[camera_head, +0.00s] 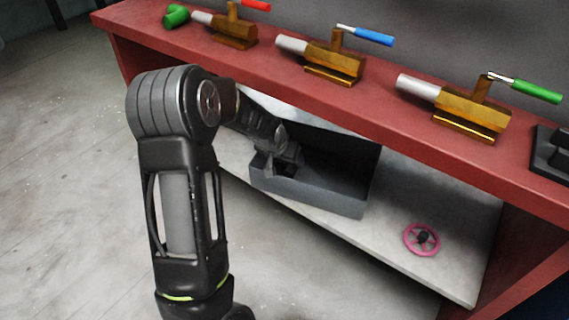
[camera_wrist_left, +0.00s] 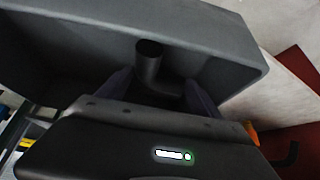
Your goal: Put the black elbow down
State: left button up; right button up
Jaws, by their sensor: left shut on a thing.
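The black elbow (camera_wrist_left: 149,62) shows in the left wrist view, one round end pointing up and the other bend running to the right. My left gripper (camera_wrist_left: 158,92) is shut on it, with a finger on each side. The elbow is inside the grey bin (camera_wrist_left: 215,35), near its wall; I cannot tell whether it touches the floor of the bin. In the head view my left gripper (camera_head: 282,160) reaches into the left end of the grey bin (camera_head: 310,192), and the elbow cannot be told apart from it. My right gripper is not in view.
The bin stands on a pale lower shelf (camera_head: 400,195) under a red bench top (camera_head: 290,75). A pink handwheel (camera_head: 421,239) lies to its right. Several brass presses with coloured handles, including the blue-handled press (camera_head: 335,62), and a green elbow (camera_head: 176,16) are on top.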

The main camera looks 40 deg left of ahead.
pick_arm(q)
jog(key=shift+s+f, duration=0.1)
jog(key=shift+f, duration=0.65)
jog(key=shift+r, duration=0.1)
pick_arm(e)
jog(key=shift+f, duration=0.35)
pick_arm(q)
jog(key=o, duration=1.8)
jog(key=shift+o, duration=0.2)
jog(key=p+v, duration=0.4)
jog(key=v, duration=0.8)
jog(key=shift+p, duration=0.35)
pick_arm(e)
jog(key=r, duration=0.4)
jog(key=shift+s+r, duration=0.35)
